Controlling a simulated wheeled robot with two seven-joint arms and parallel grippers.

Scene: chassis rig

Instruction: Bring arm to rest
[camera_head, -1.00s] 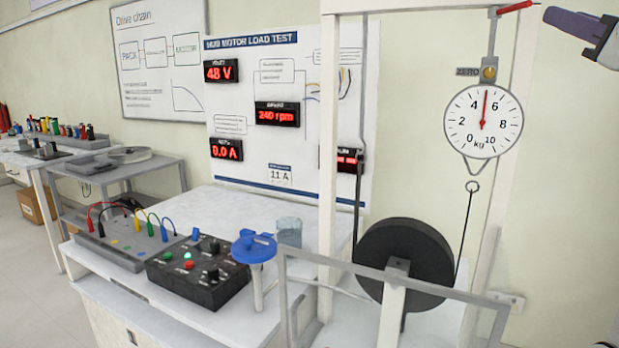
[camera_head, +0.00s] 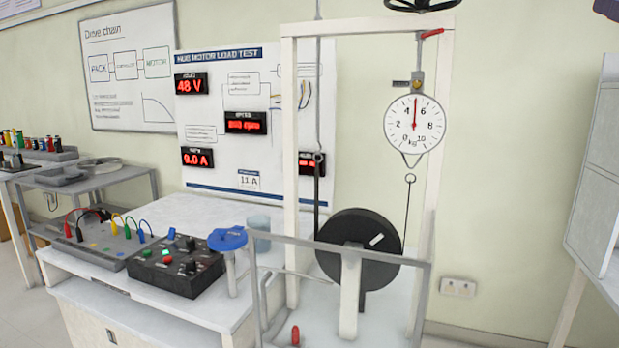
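No gripper shows in the head view. A small dark purple piece (camera_head: 609,9) is cut off at the top right corner; I cannot tell which part it is. The rig's black wheel (camera_head: 358,250) stands upright behind a grey rail, with a short white mark on its face. A round scale (camera_head: 414,125) hangs from the white frame (camera_head: 289,140), its red needle pointing about straight up. A cord runs from its hook down to the wheel. A red lever (camera_head: 432,33) sits above the scale. A control box (camera_head: 175,266) with knobs lies on the bench, beside a blue-topped stand (camera_head: 228,240).
A grey rail (camera_head: 340,249) fences the wheel in front. A red peg (camera_head: 295,335) stands low at the bottom. A terminal board with coloured leads (camera_head: 108,240) lies left on the bench. A pale panel (camera_head: 598,170) stands at the right edge. Bare wall lies between rig and panel.

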